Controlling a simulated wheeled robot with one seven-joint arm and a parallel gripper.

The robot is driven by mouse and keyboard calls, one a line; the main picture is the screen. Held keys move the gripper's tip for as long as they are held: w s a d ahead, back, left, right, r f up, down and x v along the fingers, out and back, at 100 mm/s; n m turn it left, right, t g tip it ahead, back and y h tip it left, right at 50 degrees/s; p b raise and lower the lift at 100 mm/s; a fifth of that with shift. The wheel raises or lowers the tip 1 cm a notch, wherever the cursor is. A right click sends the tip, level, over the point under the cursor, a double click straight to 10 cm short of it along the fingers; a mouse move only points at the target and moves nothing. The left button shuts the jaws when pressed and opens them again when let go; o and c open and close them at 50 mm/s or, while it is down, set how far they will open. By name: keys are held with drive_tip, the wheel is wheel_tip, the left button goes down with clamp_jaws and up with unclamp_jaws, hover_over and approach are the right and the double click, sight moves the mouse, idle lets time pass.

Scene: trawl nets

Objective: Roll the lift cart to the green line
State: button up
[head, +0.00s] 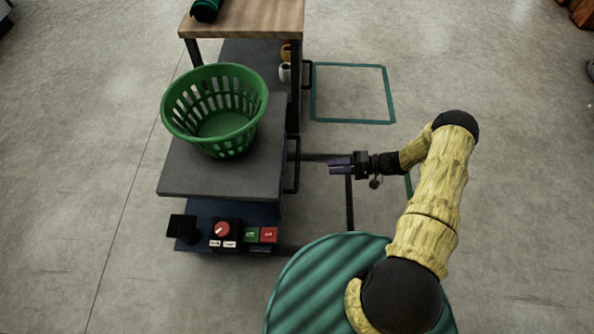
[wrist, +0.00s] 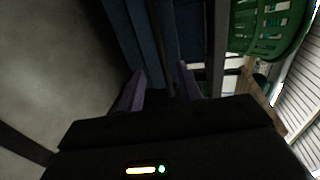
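The lift cart (head: 210,178) stands left of centre in the head view, with a flat grey top and a dark blue body. A black upright handle (head: 293,166) sits on its right side. My gripper (head: 333,166) is to the right of the handle, pointing left at it, with a visible gap. In the wrist view my purple fingers (wrist: 160,85) are spread apart with nothing held; a dark bar lies beyond them, in line with the gap. A short green strip (head: 409,186) on the floor, likely the green line, is mostly hidden behind my arm.
A green basket (head: 215,125) stands on the cart top. A control box (head: 225,232) with a red knob and green and red buttons is at its front. A wooden-topped table (head: 250,18) stands behind. A teal square outline (head: 352,122) marks clear floor at the back right.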

sight(297, 169)
drive_tip(key=b+x, duration=0.4)
drive_tip(key=x, duration=0.9)
drive_tip(key=shift+a+b, duration=0.3)
drive_tip(key=shift+b, duration=0.05)
clamp_jaws()
